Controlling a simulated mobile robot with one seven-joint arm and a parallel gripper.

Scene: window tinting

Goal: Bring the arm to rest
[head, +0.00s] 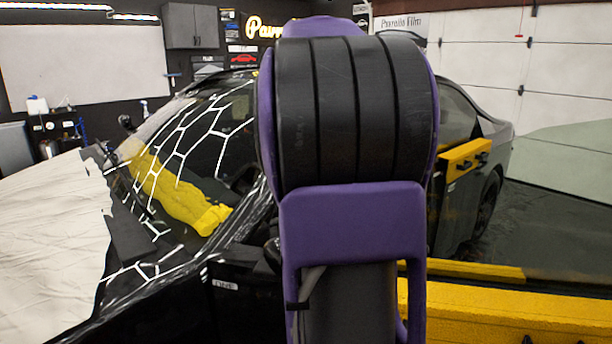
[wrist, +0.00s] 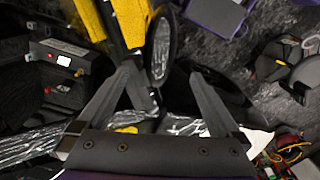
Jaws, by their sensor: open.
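My gripper (wrist: 161,76) shows in the wrist view with its two dark fingers spread apart. It is open, and nothing is held between the fingers. Beyond the fingertips are a dark oval part (wrist: 162,48) and a yellow piece (wrist: 100,22). In the head view my purple and black arm stands raised close to the camera and fills the middle. My gripper cannot be made out there, and the arm hides the middle of the car.
A black car (head: 465,210) stands behind my arm, its windshield (head: 190,150) crossed by white lines with a yellow cloth (head: 180,195). A pale sheet (head: 50,240) covers the left. Yellow edging (head: 500,310) is at lower right. Cables (wrist: 288,150) and a box (wrist: 67,60) clutter the wrist view.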

